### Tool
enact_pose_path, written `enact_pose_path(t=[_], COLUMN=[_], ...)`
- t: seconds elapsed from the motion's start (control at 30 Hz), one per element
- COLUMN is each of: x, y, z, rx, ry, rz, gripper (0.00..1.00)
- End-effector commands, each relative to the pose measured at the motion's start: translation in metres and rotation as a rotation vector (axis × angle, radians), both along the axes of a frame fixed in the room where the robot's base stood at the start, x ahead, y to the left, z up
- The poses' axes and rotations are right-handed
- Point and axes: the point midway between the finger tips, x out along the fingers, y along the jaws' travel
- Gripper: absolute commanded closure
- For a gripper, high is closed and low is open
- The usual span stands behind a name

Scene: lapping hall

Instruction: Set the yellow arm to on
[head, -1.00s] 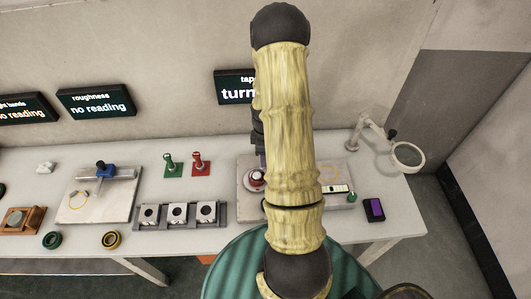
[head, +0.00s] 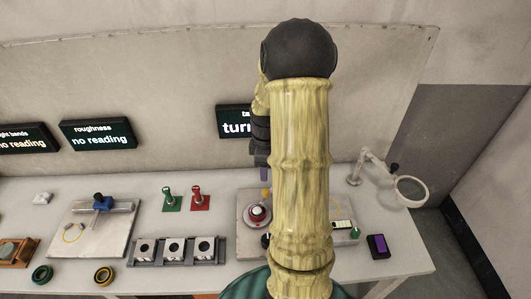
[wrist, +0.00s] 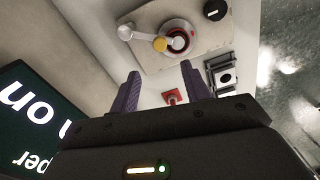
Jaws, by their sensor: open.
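The yellow arm shows in the wrist view as a pale lever with a round yellow end (wrist: 160,44), reaching from a white round pivot (wrist: 125,32) to beside a red-ringed dial (wrist: 180,40). They sit on a pale plate (wrist: 160,15); in the head view this plate (head: 246,200) is partly hidden by my arm. My gripper (wrist: 158,68) is open and empty, with its two purple fingers pointing toward the plate. The yellow end lies just beyond the fingertips in the picture, apart from them. In the head view my gripper (head: 264,174) is above the plate.
A black knob (wrist: 215,10) is on the same plate. Red (head: 200,200) and green (head: 171,200) stands and a rack of blocks (head: 175,250) are left of it. A magnifier (head: 410,190) and a purple-topped box (head: 378,246) are at right. A partly hidden wall sign (head: 232,122) reads "turn".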

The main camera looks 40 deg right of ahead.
Motion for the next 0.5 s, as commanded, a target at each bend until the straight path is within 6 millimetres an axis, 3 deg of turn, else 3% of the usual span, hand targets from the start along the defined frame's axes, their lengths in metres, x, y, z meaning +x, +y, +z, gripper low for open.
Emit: enact_pose_path(t=[0.23,0.5], x=[0.000,-0.001], y=[-0.002,-0.001], z=[0.047,0.064], rx=[-0.003,0.000], ry=[-0.004,0.000], rz=[-0.004,-0.003], gripper=[0.53,0.53])
